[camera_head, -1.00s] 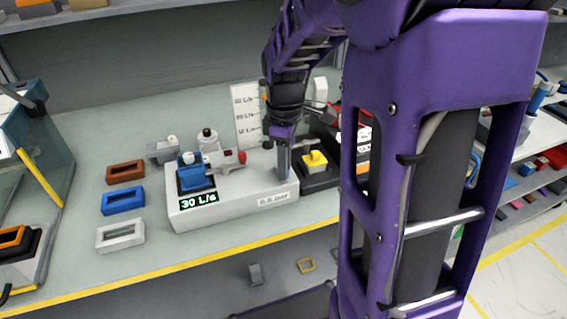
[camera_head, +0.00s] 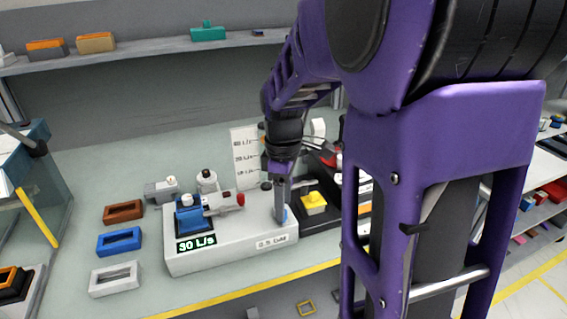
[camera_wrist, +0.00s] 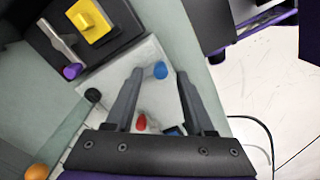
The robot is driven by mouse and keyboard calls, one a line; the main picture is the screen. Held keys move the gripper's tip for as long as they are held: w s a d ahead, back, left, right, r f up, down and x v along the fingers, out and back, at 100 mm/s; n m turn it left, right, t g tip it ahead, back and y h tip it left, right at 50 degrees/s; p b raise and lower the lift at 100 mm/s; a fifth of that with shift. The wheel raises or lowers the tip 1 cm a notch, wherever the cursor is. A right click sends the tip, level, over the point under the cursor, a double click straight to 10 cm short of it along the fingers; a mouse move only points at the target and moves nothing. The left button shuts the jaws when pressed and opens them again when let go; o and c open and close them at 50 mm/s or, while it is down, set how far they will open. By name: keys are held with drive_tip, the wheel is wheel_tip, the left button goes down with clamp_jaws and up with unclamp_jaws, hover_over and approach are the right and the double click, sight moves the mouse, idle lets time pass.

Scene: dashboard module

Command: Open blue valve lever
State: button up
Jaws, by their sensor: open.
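The white valve module (camera_head: 240,247) stands on the bench with a lit "30 L/s" display and a "0.5 bar" label. On its left is a blue valve body (camera_head: 188,220) with a grey lever ending in a red tip (camera_head: 240,199). A blue knob (camera_head: 287,214) shows beside my gripper (camera_head: 280,218) at the module's right end. In the wrist view my gripper (camera_wrist: 160,76) is open, with the blue knob (camera_wrist: 160,69) between its fingertips. I cannot tell whether they touch. The red tip (camera_wrist: 141,122) shows nearer the palm. The shaft below the blue knob is hidden.
A black module with a yellow block (camera_head: 313,203) stands right of the white one. Brown (camera_head: 123,211), blue (camera_head: 119,241) and white (camera_head: 115,279) frames lie left. A white scale card (camera_head: 245,157) stands behind. My arm hides much of the right side.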

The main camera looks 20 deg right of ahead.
wheel_tip(320, 180, up, 16)
drive_tip(key=p, duration=0.2)
drive_tip(key=shift+f, duration=0.1)
